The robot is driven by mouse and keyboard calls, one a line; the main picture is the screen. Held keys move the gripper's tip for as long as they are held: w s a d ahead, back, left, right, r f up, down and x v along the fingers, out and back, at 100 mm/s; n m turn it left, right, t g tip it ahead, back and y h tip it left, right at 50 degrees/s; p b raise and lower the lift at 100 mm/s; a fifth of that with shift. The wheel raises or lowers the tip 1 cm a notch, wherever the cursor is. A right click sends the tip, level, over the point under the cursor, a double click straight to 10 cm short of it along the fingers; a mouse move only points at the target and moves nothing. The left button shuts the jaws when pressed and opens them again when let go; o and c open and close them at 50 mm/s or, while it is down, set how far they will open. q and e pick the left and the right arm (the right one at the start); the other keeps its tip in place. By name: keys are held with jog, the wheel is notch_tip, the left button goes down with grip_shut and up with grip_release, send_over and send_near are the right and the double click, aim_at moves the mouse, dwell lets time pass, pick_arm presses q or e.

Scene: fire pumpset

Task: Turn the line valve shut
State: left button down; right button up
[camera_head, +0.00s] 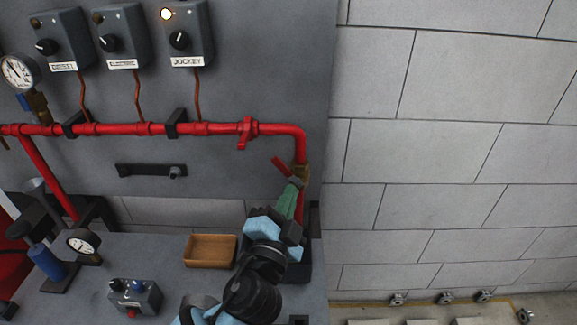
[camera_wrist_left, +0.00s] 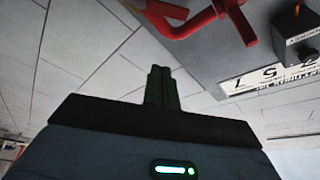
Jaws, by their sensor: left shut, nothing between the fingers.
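A brass valve (camera_head: 303,171) sits on the vertical red pipe at the right end of the panel. Its red lever (camera_head: 282,166) points up and to the left. My left gripper (camera_head: 294,184) has its green fingers shut and empty, close by the valve just below the lever; I cannot tell whether they touch. The shut fingers also show in the left wrist view (camera_wrist_left: 161,72). A red fitting with a short handle (camera_head: 247,132) is on the horizontal pipe. My right gripper is not in view.
The red pipe (camera_head: 215,128) runs across the grey panel below three control boxes, including the jockey box (camera_head: 188,34). A wooden tray (camera_head: 210,251), a small control box (camera_head: 135,297) and a gauge (camera_head: 83,244) are on the bench. A block wall (camera_head: 440,90) is at right.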

aim_at(287, 170)
pick_arm(q)
jog(key=x, duration=1)
jog(key=a+f, duration=0.2)
jog(key=a, duration=0.1)
jog(key=shift+a+f+p, duration=0.15)
jog(key=shift+f+p, duration=0.05)
jog(key=shift+p, duration=0.2)
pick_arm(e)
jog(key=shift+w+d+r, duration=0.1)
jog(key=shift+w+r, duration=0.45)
pick_arm(q)
jog(key=shift+w, duration=0.1)
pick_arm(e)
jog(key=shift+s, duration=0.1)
